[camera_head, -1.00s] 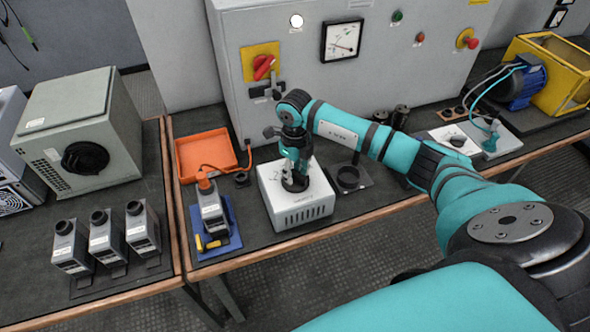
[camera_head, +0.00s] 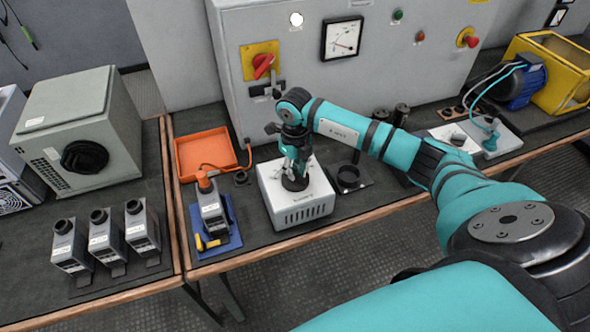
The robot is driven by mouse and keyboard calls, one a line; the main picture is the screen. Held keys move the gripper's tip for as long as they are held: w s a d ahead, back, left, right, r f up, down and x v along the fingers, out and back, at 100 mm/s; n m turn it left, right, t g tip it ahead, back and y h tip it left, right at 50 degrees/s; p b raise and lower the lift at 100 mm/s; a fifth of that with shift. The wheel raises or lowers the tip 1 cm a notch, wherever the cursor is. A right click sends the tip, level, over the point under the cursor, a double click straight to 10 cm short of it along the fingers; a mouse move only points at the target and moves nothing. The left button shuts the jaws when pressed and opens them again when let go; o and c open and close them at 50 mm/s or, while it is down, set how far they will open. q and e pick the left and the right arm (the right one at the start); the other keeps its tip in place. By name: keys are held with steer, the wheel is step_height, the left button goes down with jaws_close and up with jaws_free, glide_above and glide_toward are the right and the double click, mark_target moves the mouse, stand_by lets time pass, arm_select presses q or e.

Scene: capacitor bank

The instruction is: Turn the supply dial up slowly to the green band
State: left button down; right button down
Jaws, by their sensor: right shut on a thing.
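The white supply box (camera_head: 303,214) with vent slots in its front stands on the middle bench. Its black dial (camera_head: 294,184) is on top, largely covered by my gripper. My right gripper (camera_head: 297,172) points down from above and is shut on the dial. The white square meter (camera_head: 342,39) is on the grey cabinet behind; its needle is too small to read exactly. I cannot make out a green band clearly. My left gripper is not in view.
An orange tray (camera_head: 206,156) and a capacitor on a blue mat (camera_head: 213,214) lie left of the box, with an orange lead. A round black holder (camera_head: 349,179) stands close on its right. The grey cabinet (camera_head: 300,85) with a red switch (camera_head: 263,66) rises behind.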

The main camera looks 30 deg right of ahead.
mark_target(295, 172)
steer(key=shift+m, duration=2.1)
steer(key=c, duration=1.3)
jaws_free()
steer(key=shift+c, duration=0.2)
step_height(295, 172, up, 12)
